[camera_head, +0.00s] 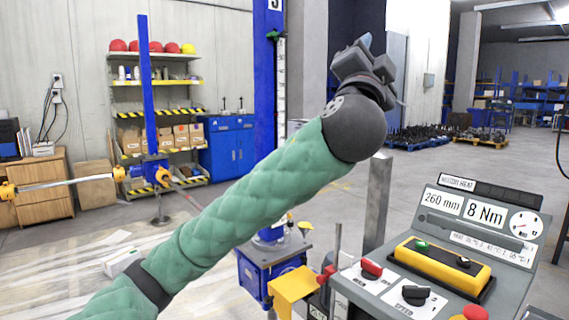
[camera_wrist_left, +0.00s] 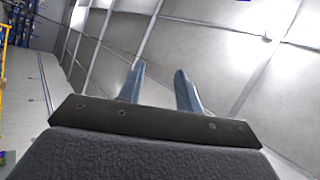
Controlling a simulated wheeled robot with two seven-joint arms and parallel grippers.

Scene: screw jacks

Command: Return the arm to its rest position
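My left arm, in a green quilted sleeve, crosses the head view from the lower left up to the right. Its left gripper (camera_head: 352,55) is raised at the upper middle, above and behind the control console (camera_head: 455,250). In the left wrist view my left gripper (camera_wrist_left: 159,70) points up toward the grey ceiling or wall panels. Its two bluish fingers stand apart with nothing between them. My right gripper is in neither view.
The console at the lower right carries a yellow control box (camera_head: 442,266), a red knob and a black knob. A blue screw jack (camera_head: 270,262) stands partly hidden behind my arm. A blue post (camera_head: 148,90), shelves (camera_head: 155,100) and a blue cabinet (camera_head: 228,150) stand farther back.

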